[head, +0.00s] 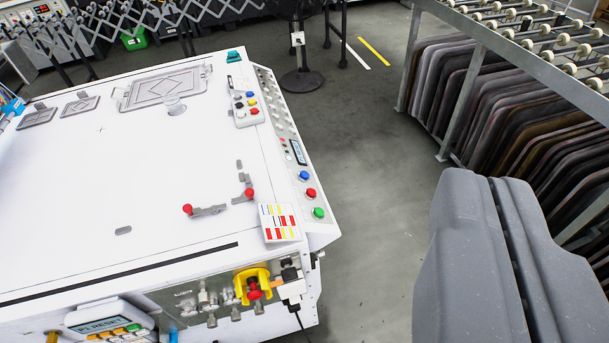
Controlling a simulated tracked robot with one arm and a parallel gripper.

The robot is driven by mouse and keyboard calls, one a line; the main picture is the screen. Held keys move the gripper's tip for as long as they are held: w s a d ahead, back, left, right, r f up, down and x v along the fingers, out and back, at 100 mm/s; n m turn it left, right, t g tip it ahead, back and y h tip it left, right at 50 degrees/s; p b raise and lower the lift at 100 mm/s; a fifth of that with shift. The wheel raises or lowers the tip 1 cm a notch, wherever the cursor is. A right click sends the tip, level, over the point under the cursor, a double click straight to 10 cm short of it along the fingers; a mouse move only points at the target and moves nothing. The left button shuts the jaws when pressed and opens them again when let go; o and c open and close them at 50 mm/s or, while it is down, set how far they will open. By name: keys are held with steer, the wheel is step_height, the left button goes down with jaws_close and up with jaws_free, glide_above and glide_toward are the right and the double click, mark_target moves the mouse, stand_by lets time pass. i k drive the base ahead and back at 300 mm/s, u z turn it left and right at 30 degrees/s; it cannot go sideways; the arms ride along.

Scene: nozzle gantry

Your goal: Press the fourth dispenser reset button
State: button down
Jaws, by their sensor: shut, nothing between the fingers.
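My gripper (488,185) is shut and empty at the lower right, over the floor and apart from the white machine (110,200). The machine's right edge panel carries a blue button (304,176), a red button (311,194) and a green button (319,213), beside a small display (298,152). A button box (246,108) with several coloured buttons lies on the top farther back. A keypad unit (108,322) with orange and green keys is at the lower left. I cannot tell which button is the fourth dispenser reset; no label is readable.
Red-knobbed levers (210,210) and a colour-marked card (280,223) are on the machine top. A red button in a yellow guard (253,286) is on its front. A rack of dark panels (500,100) stands at right. Grey floor (370,170) is clear between.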

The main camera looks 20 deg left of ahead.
mark_target(304, 174)
steer(key=u, duration=0.1)
steer(key=i, duration=1)
steer(key=z, duration=0.1)
